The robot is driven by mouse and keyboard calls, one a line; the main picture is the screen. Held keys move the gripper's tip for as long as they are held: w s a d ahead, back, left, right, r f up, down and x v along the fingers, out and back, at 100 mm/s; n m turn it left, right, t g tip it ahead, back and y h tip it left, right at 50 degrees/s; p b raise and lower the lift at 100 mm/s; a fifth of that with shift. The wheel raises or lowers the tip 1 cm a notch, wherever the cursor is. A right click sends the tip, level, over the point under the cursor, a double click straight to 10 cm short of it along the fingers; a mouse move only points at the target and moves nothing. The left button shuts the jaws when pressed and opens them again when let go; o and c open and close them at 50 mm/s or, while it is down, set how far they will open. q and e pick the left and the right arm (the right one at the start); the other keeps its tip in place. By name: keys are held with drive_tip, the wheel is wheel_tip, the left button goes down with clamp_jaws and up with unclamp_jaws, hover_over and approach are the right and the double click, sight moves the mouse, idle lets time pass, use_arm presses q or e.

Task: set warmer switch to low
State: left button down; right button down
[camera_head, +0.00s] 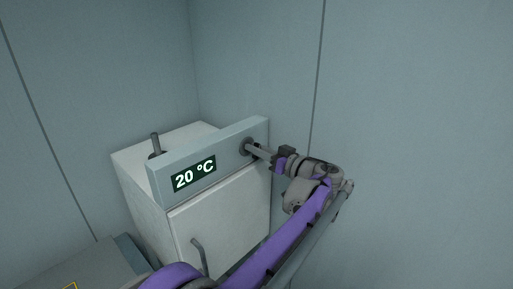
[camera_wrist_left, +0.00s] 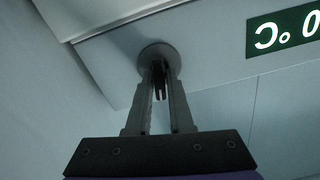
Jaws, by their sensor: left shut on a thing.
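The warmer (camera_head: 221,228) is a white box with a grey front panel (camera_head: 225,155). The panel's display (camera_head: 194,174) reads 20 °C, and part of it shows upside down in the wrist view (camera_wrist_left: 285,32). The warmer switch (camera_head: 246,146) has a round grey base near the panel's right end. My left gripper (camera_head: 257,150) reaches it from the right. In the wrist view, the switch base (camera_wrist_left: 157,54) sits at the fingertips of the left gripper (camera_wrist_left: 159,72), which is shut on the dark switch lever between the fingers. The fingers hide part of the lever, so its setting is unclear. My right gripper is out of view.
A grey upright handle (camera_head: 155,142) stands behind the panel's left end. A bar handle (camera_head: 199,256) is on the warmer's door. A low grey surface (camera_head: 85,268) lies at the lower left. Plain blue-grey walls (camera_head: 420,120) stand behind and to the right.

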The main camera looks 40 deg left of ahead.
use_arm(q)
drive_tip(key=m, duration=0.4)
drive_tip(key=shift+w+m+p, duration=0.15)
drive_tip(key=shift+m+p, duration=0.15)
drive_tip(key=shift+p, duration=0.05)
drive_tip(key=m, duration=0.4)
drive_tip(key=shift+w+f+m, duration=0.1)
drive_tip(key=shift+f+m, duration=0.1)
drive_tip(key=shift+m, duration=0.1)
drive_tip(key=c, duration=0.9)
unclamp_jaws()
drive_tip(key=d, duration=0.7)
drive_tip(key=s+d, duration=0.1)
drive_tip(key=d, duration=0.3)
drive_tip(key=shift+b, duration=0.35)
drive_tip(key=shift+a, duration=0.1)
